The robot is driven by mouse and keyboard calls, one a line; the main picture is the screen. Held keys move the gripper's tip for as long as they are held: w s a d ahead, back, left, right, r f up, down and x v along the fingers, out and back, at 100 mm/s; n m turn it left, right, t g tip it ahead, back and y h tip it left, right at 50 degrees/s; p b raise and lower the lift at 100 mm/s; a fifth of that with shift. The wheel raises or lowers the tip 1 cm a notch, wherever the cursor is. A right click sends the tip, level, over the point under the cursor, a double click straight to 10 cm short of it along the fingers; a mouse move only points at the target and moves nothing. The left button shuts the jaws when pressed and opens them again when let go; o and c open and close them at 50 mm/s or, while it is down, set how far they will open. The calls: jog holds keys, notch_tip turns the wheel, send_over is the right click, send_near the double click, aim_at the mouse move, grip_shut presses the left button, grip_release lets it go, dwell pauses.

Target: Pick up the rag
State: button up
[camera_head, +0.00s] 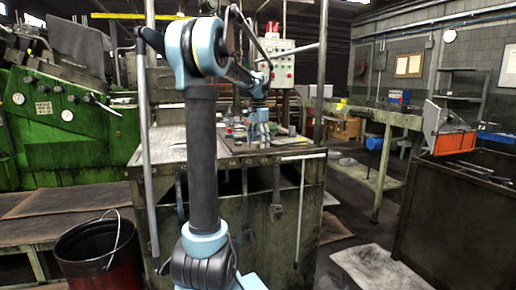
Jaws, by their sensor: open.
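My gripper (262,142) points down over the top of the metal workbench (165,148) in the middle of the view. It is small and partly blends with the clutter behind it; its jaws are open. Small items lie around it on the bench top, some reddish and some grey. I cannot make out for certain which of them, if any, is the rag. My own arm hides part of the bench top. I cannot tell whether the gripper touches anything.
A green machine (65,125) stands at the left. A dark red bucket (95,255) with a raised handle is at front left. A long table (385,118) and an orange bin (450,140) are at the right. A pale flat sheet (380,268) lies on the floor.

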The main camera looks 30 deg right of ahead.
aim_at(258, 142)
jog(key=c, duration=1)
jog(key=shift+o, duration=0.2)
notch_tip(258, 142, up, 10)
jog(key=shift+o, duration=0.2)
